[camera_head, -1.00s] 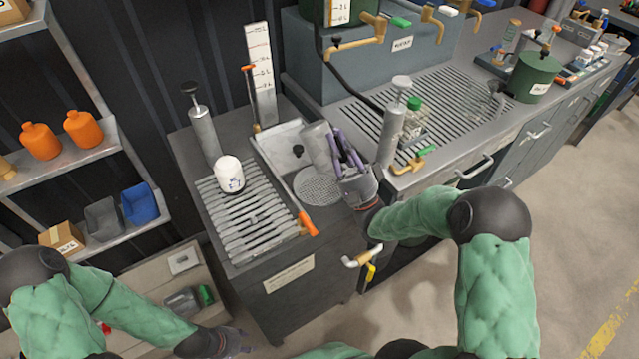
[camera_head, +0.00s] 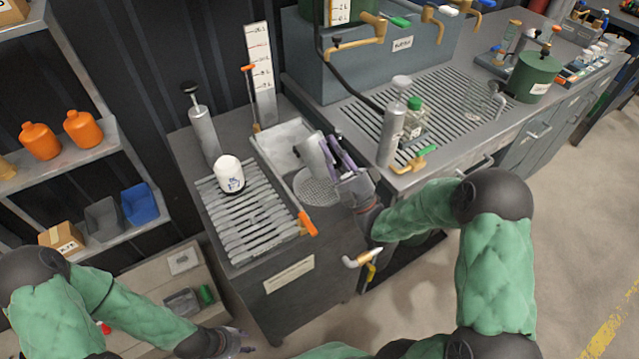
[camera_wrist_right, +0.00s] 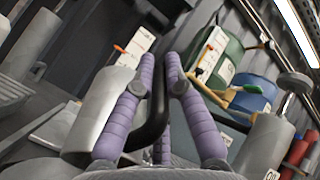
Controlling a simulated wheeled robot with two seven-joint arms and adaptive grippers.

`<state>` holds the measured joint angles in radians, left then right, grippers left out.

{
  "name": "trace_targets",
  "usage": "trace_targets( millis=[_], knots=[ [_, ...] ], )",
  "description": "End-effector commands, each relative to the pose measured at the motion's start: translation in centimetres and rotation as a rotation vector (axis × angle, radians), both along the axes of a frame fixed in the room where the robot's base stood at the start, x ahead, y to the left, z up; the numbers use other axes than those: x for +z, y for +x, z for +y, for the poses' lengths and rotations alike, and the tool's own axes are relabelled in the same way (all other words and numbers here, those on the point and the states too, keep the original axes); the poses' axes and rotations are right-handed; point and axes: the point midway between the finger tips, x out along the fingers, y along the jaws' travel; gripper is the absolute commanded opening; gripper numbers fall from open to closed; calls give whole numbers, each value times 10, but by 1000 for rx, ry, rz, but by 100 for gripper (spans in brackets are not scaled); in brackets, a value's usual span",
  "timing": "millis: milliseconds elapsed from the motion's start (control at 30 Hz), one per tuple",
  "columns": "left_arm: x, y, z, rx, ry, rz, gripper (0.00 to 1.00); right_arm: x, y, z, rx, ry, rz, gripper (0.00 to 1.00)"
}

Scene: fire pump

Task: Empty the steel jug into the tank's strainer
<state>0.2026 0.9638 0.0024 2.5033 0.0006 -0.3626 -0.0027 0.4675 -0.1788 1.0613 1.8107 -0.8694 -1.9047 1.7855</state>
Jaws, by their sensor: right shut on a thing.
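The steel jug (camera_head: 315,157) is a grey metal cylinder held tilted above the round perforated strainer (camera_head: 316,190) in the top of the dark grey tank (camera_head: 300,284). My right gripper (camera_head: 334,148) has its purple fingers shut on the jug's handle. In the right wrist view the jug (camera_wrist_right: 97,118) is left of the fingers (camera_wrist_right: 160,66), with its black handle (camera_wrist_right: 153,112) between them. The jug's inside is hidden, and I see no stream of liquid. My left gripper (camera_head: 242,342) is low at the bottom edge, away from the tank; its jaws are too small to read.
A white-capped item (camera_head: 229,174) stands on the slatted rack (camera_head: 245,215), left of the strainer. A grey pump cylinder (camera_head: 203,133) stands behind it. Another cylinder (camera_head: 392,135) and a green-capped bottle (camera_head: 413,118) stand on the right counter. An orange-handled valve (camera_head: 308,223) is in front of the strainer.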

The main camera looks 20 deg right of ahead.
Motion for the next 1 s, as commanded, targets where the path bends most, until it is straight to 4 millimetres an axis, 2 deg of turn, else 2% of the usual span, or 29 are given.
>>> trace_targets(
  millis=[267, 1000],
  knots=[
    [0, 0, 0, 0, 0, 0, 40, -12, 17, 6, 0, -50, 135, 0],
    [0, 0, 0, 0, 0, 0, 40, -13, 17, 6, 0, -49, 134, 0]
  ],
)
